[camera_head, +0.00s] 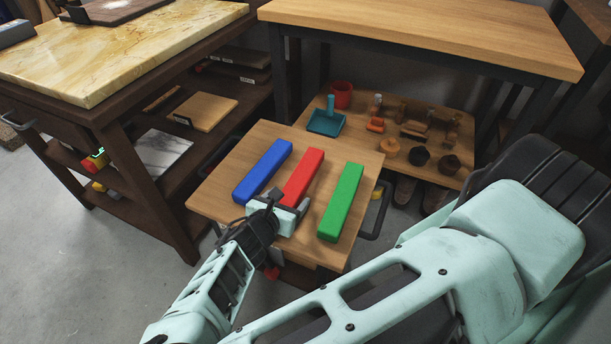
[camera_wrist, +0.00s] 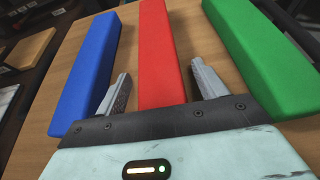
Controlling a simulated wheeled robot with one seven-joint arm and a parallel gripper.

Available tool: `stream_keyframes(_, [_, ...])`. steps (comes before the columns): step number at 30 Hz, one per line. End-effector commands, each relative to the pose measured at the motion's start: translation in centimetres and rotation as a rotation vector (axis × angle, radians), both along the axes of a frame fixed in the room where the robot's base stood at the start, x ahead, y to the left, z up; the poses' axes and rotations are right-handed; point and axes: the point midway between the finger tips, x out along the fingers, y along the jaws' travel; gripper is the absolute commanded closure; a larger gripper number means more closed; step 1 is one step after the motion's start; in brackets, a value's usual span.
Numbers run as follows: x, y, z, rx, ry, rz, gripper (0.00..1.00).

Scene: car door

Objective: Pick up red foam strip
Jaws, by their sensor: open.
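The red foam strip (camera_head: 303,176) lies flat on a small wooden table (camera_head: 349,157), between a blue strip (camera_head: 264,170) on the left and a green strip (camera_head: 341,201) on the right. My gripper (camera_head: 289,204) is at the near end of the red strip and hides that end in the head view. In the wrist view, my gripper (camera_wrist: 160,88) is open, with one finger on each side of the red strip (camera_wrist: 161,50). Gaps show between the fingers and the strip. The blue strip (camera_wrist: 88,70) and green strip (camera_wrist: 268,50) lie outside the fingers.
A lower wooden shelf (camera_head: 453,182) behind holds a red cup (camera_head: 341,94), a teal dustpan (camera_head: 326,122) and several small wooden pieces. A marble-topped workbench (camera_head: 110,45) stands at left and a wooden workbench (camera_head: 430,30) at the back.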

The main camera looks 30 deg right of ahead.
Motion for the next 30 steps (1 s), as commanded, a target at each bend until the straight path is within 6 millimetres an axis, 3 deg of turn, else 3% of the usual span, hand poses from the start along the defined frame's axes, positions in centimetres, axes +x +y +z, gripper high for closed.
stream_keyframes(7, [0.0, 0.0, 0.0, 0.000, 0.000, 0.001, 0.32])
stream_keyframes(12, [0.0, 0.0, 0.0, 0.000, 0.000, 0.001, 0.77])
stream_keyframes(22, [0.0, 0.0, 0.4, 0.000, 0.000, 0.001, 0.77])
stream_keyframes(30, [-0.1, 0.1, 5.2, 0.003, 0.000, -0.001, 0.77])
